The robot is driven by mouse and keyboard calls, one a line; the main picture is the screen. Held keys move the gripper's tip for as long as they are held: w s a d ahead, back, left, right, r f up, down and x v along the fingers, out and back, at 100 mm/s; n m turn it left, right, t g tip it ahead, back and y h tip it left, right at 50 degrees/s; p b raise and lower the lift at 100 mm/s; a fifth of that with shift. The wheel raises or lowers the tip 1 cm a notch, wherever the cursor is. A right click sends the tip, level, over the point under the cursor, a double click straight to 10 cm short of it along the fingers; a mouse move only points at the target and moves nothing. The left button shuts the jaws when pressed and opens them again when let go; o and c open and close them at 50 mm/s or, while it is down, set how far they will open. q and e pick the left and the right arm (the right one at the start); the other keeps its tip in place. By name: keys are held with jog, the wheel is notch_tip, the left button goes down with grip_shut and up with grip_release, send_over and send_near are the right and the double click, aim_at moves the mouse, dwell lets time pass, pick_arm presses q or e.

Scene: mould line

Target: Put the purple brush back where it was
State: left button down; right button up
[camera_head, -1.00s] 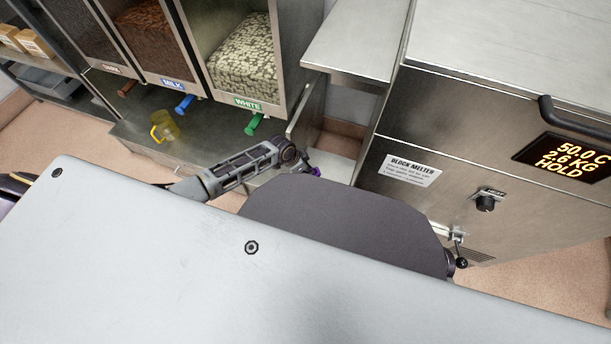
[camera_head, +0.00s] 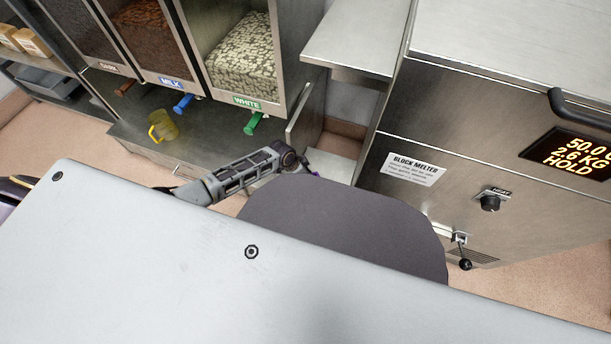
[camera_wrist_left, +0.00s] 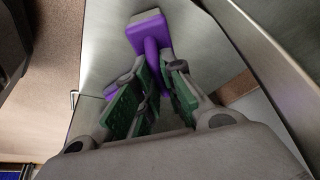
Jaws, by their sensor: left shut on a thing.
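The purple brush (camera_wrist_left: 150,30) shows in the left wrist view, its wide head with a pale edge at the top and its handle running back between the fingers. My left gripper (camera_wrist_left: 155,80) is shut on the brush's handle, with green pads on either side. In the head view my left gripper (camera_head: 303,163) is small and partly hidden behind my own body, and only a bit of purple shows by it. It is low between the dispenser cabinet and the block melter. A flat metal surface lies below the brush; I cannot tell whether they touch. My right gripper is not in view.
The block melter (camera_head: 415,170) stands right, with a steel shelf (camera_head: 355,40) beside it. A metal panel (camera_wrist_left: 270,60) rises close to the gripper's right.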

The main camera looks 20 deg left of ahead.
pick_arm(q)
jog(key=c, duration=1.5)
grip_release()
jog(key=shift+f, duration=0.1)
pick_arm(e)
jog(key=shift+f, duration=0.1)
